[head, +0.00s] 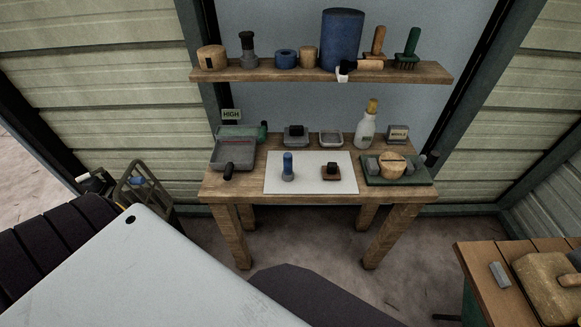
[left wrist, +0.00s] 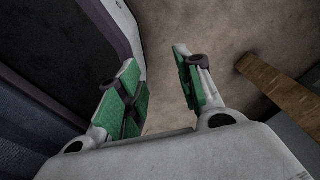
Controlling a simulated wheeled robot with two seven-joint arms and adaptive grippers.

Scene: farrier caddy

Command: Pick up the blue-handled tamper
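The blue-handled tamper (head: 288,167) stands upright on the white mat (head: 312,184) on the wooden table in the head view. Its blue handle points up and its base rests on the mat. My left gripper (left wrist: 158,92) shows in the left wrist view with its green-padded fingers apart and nothing between them. It is over the floor, away from the tamper. Neither gripper shows in the head view, so my right gripper is not seen.
A small brown block with a dark top (head: 331,171) sits right of the tamper on the mat. A grey pan (head: 233,153) is at left, a green tray (head: 424,174) at right. Behind are a white bottle (head: 365,128) and small dishes. A loaded shelf (head: 320,76) hangs above.

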